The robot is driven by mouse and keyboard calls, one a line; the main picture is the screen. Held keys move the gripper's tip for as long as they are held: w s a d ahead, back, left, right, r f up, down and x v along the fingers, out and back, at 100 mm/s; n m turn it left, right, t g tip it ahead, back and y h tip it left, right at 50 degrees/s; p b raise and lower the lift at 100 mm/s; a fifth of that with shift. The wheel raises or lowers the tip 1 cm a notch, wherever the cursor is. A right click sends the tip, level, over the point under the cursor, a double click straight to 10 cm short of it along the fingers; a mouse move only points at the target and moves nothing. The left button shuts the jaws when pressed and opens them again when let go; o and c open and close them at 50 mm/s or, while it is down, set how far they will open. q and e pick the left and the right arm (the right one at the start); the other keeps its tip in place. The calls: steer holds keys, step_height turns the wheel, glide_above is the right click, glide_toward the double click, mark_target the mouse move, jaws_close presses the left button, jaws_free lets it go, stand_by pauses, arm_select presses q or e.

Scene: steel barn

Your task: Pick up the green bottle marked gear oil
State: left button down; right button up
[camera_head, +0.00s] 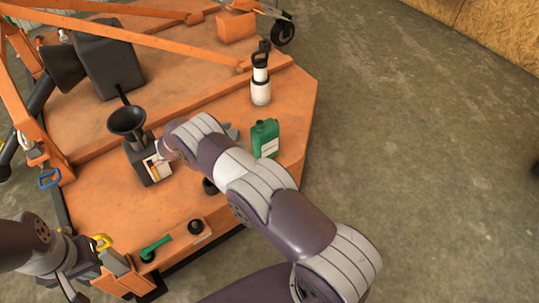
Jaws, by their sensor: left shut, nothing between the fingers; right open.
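The green bottle (265,138) with a white label stands upright on the orange deck (290,120), right of my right wrist. The label's writing is too small to read. My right arm reaches over the deck from the lower right and bends at the wrist. My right gripper (232,131) is mostly hidden behind that wrist; a grey part of it shows just left of the bottle. It is open, and I cannot tell whether it touches the bottle. My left gripper (72,284) is shut and empty at the lower left, away from the bottle.
A white bottle with a black top (261,88) stands behind the green one. A black funnel (126,122) and a dark can (141,160) are left of my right wrist. A green-handled tool (155,246) lies in front. Orange bars cross the upper left.

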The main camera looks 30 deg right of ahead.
mark_target(252, 133)
steer(key=b+x, duration=0.1)
steer(key=x, duration=0.4)
steer(key=b+x, duration=0.1)
steer(key=x, duration=0.2)
steer(key=shift+s+d+r+b, duration=0.1)
steer(key=shift+s+d+b, duration=0.05)
steer(key=shift+s+b, duration=0.2)
steer(key=x, duration=0.1)
steer(key=b+x, duration=0.2)
steer(key=x, duration=0.1)
steer(key=shift+s+d, duration=0.15)
steer(key=shift+s, duration=0.15)
steer(key=shift+d+b, duration=0.3)
steer(key=shift+d, duration=0.05)
steer(key=shift+w+r, duration=0.1)
jaws_close()
